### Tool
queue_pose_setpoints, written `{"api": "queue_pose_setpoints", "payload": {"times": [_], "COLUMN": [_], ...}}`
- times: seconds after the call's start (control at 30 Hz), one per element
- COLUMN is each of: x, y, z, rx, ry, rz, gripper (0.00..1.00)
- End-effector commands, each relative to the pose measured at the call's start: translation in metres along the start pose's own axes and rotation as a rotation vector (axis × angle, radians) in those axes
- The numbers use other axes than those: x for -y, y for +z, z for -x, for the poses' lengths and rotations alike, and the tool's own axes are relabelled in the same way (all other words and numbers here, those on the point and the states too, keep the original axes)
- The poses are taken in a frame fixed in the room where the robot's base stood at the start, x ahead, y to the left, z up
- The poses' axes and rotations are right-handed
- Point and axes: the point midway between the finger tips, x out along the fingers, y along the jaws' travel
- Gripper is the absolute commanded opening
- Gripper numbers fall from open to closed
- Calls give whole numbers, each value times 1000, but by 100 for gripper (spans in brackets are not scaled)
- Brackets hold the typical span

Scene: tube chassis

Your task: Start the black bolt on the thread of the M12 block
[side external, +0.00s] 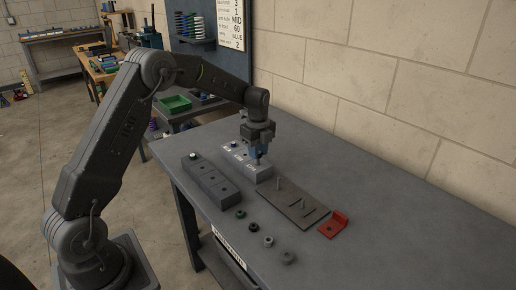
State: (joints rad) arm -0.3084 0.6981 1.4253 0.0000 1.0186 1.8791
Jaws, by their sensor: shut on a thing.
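A light grey block (246,167) with small printed labels on its top stands near the middle of the table; the labels are too small to read for certain. My gripper (257,159), with blue fingers, points down over the right end of this block. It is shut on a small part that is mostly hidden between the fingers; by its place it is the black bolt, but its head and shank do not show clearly. The fingertips are at or just above the block's top; I cannot tell whether the bolt touches a hole.
A dark grey block (213,184) with holes stands left of the light block. A flat plate (292,206) with pins and slots lies to the right, beside a red bracket (334,225). Several small round parts (268,241) lie in front. The table's right side is clear.

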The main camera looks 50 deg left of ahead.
Motion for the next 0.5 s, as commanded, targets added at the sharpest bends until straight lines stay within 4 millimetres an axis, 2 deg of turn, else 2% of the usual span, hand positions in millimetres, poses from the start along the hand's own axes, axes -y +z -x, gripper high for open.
{"api": "queue_pose_setpoints", "payload": {"times": [0.5], "x": [0], "y": [0], "z": [-15], "rx": [0], "ry": [1], "rz": [0], "gripper": [0]}}
